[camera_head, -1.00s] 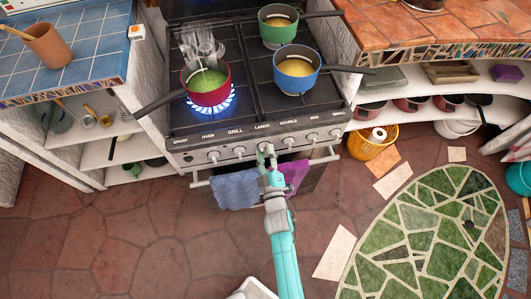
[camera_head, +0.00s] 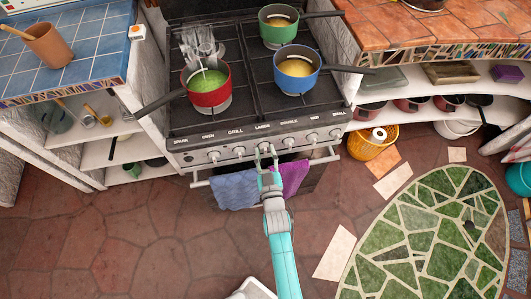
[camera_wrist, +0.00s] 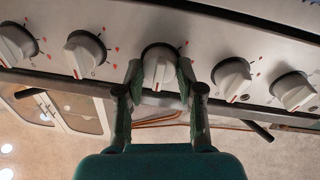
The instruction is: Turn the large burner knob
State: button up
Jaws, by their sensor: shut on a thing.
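The large burner knob (camera_wrist: 158,64) is a white knob in the middle of the wrist view, on the front panel under the label "LARGE". My gripper (camera_head: 266,153) reaches the panel from below. In the wrist view its two green fingers lie on either side of this knob, shut on it. A mark on the knob points down. In the head view the fingers mostly hide the knob. The stove (camera_head: 252,118) shows no flame under the red pot (camera_head: 207,98), which holds green food.
A blue pot (camera_head: 297,80) and a green pot (camera_head: 277,32) stand on the right burners. Other white knobs flank my fingers closely. Below runs the oven rail with a blue towel (camera_head: 235,190) and a purple towel (camera_head: 294,177).

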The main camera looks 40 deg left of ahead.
jog(key=shift+f, duration=0.1)
dwell(0.3)
jog(key=o, duration=1.2)
jog(key=shift+c, duration=0.2)
jog(key=v, duration=1.2)
jog(key=shift+d, duration=0.1)
